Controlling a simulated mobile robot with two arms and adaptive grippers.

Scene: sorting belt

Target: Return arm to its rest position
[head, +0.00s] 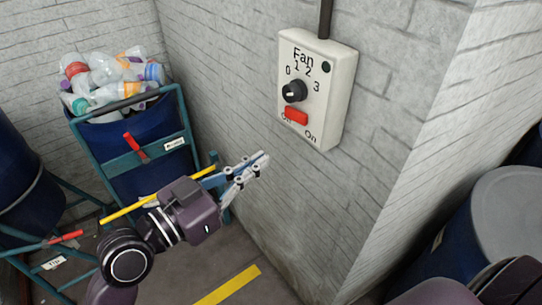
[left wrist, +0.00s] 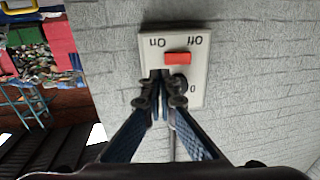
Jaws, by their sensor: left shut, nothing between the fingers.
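My left gripper (head: 258,163) is shut and empty in the head view, in front of the grey brick wall, below and left of the white fan control box (head: 334,105). The box carries a black knob (head: 293,91), a red switch (head: 296,115) and a dark round spot at the upper right. I cannot tell the switch's setting. In the left wrist view the closed fingers (left wrist: 160,95) overlap the upside-down box (left wrist: 203,62) and partly hide the knob; contact cannot be told. My right gripper is not in view.
A blue bin (head: 150,180) full of plastic bottles stands in a teal frame at the left, close to my left arm. Another blue drum (head: 20,175) is at the far left. A grey-lidded blue barrel (head: 505,215) stands beyond the wall corner at right. Yellow lines mark the floor.

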